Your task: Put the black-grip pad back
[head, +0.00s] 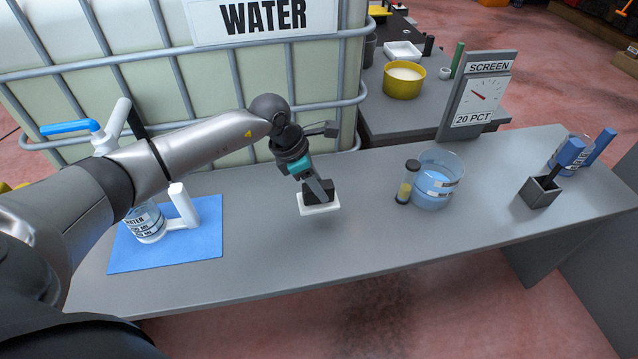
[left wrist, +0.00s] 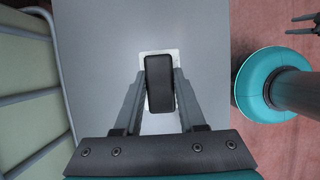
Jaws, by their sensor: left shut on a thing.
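The black-grip pad is a white flat pad (head: 320,207) with a black block grip (head: 318,190) on top. My left gripper (head: 316,187) is shut on the black grip, pad side down, over the middle of the grey bench. In the left wrist view the grip (left wrist: 160,83) sits between the two fingers (left wrist: 160,95), with the pad's white edge (left wrist: 160,53) showing around it. I cannot tell for sure whether the pad touches the bench or hangs just above it. My right gripper is not clearly seen in the head view; a dark tip (left wrist: 303,24) shows at the left wrist view's right edge.
On the bench (head: 260,270), a blue mat (head: 190,250) holds a white-handled jug (head: 148,224). To the right stand a small vial (head: 407,182), a beaker of blue liquid (head: 436,182), a grey holder (head: 540,191) and a blue-handled jug (head: 570,154). The WATER tank (head: 110,70) stands behind.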

